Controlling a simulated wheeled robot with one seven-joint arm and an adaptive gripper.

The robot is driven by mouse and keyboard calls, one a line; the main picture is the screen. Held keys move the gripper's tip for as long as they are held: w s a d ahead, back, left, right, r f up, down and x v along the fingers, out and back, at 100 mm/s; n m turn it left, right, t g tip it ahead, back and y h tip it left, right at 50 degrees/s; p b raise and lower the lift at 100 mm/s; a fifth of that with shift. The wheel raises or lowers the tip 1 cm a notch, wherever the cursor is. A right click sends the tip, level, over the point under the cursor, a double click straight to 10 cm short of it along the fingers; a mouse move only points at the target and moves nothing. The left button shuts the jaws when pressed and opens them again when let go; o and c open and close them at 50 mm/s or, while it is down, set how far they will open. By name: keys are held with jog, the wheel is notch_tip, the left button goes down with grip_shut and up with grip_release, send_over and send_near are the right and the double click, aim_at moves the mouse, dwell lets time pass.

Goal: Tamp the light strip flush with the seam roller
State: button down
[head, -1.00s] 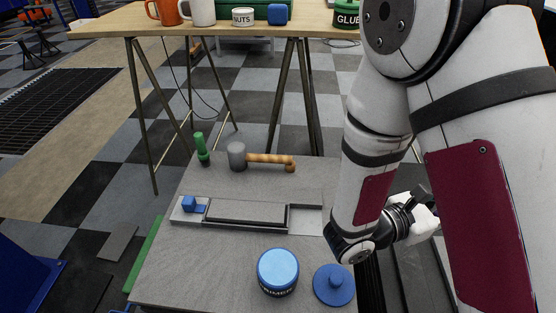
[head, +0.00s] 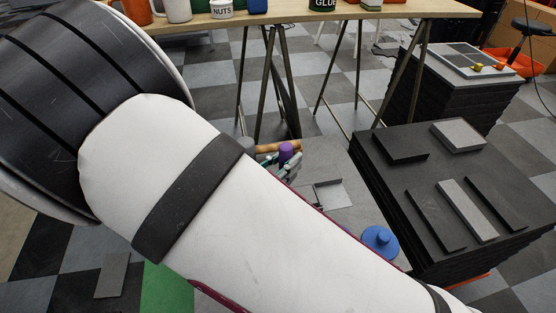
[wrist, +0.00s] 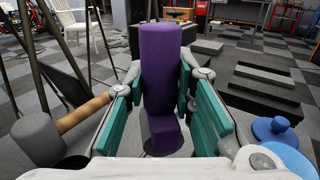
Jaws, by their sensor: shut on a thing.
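My gripper (head: 287,164) is shut on an upright purple piece (head: 286,150), with teal finger pads on either side of it in the wrist view (wrist: 160,98). That piece fills the middle of the wrist view (wrist: 160,50); I cannot tell if it is the seam roller, as no wheel shows. The gripper is over the grey bench top, near the wooden-handled mallet. Only the right end of the grey strip holder (head: 328,192) shows, below and right of my gripper. My arm hides the rest, and I cannot make out the light strip.
The grey mallet head (wrist: 40,137) lies left in the wrist view, with its wooden handle (wrist: 85,112). A blue lid (head: 380,240) is on the bench's right. A black stack (head: 400,185) with grey and black slabs stands beyond. A wooden table (head: 300,14) stands behind.

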jog(key=shift+s+a+f, duration=0.1)
jog(key=shift+s+a, duration=0.1)
jog(key=shift+a, duration=0.6)
notch_tip(320, 180, down, 5)
jog(key=b, duration=0.5)
jog(key=shift+f, duration=0.2)
jog(key=shift+f+b, duration=0.4)
jog(key=shift+f, duration=1.1)
dwell(1.4)
jog(key=shift+r, duration=0.1)
notch_tip(320, 180, up, 8)
jog(key=p, duration=0.7)
jog(key=shift+d, duration=0.15)
dwell(0.4)
